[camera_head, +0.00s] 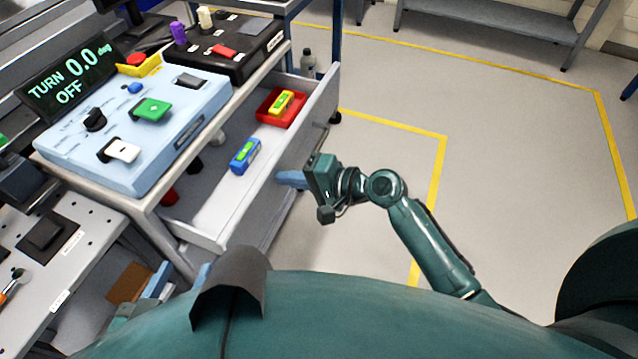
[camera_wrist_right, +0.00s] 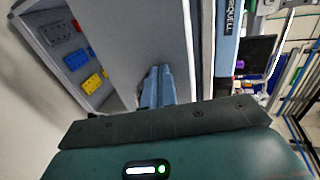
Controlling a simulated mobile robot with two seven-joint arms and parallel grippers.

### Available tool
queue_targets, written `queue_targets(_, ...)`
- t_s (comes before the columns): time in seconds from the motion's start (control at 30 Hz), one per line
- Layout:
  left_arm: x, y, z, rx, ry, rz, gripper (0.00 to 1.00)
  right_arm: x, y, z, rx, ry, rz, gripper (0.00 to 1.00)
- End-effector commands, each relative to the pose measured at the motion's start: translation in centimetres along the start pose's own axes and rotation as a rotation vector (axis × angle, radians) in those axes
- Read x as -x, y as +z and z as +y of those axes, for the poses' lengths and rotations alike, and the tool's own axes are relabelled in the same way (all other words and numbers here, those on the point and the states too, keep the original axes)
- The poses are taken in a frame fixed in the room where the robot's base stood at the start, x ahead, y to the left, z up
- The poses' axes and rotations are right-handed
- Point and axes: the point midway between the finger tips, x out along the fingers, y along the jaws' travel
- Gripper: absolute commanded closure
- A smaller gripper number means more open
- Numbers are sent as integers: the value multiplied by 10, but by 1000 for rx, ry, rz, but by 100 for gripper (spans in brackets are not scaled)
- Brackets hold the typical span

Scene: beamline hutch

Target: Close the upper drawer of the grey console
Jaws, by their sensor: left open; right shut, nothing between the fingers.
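The grey console (camera_head: 152,200) stands at the left in the head view, with its upper drawer (camera_head: 318,112) pulled out to the right. Contact cannot be told. In the right wrist view the shut fingers (camera_wrist_right: 157,86) point towards a grey surface. My left gripper (camera_head: 180,280) is open at the lower left, partly hidden by my body.
A light blue control box (camera_head: 170,145) with a display and a black switch box (camera_head: 235,48) stand on the console top. A perforated bench (camera_head: 72,262) is at the lower left. The floor (camera_head: 520,130) right of the drawer is clear, with yellow lines.

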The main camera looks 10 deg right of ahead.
Motion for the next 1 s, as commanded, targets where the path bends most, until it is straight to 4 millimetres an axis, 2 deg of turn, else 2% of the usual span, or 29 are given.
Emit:
queue_targets(0.1, 3, -1, -2, 5, -6, 0, 50, -31, 0, -12, 1, -4, -1, 100)
queue_targets(0.3, 2, 3, -2, 6, -8, -2, 50, -78, 0, -25, 1, -4, -1, 100)
queue_targets(0.5, -2, 12, 0, -6, -1, -17, 50, -114, 0, -35, 1, -3, -1, 100)
queue_targets(0.7, -9, 14, 4, -21, 10, -12, 50, -136, 0, -42, 0, -2, 0, 100)
queue_targets(1.0, -9, 20, 4, -39, 18, -29, 50, -145, 0, -46, 0, -3, 2, 100)
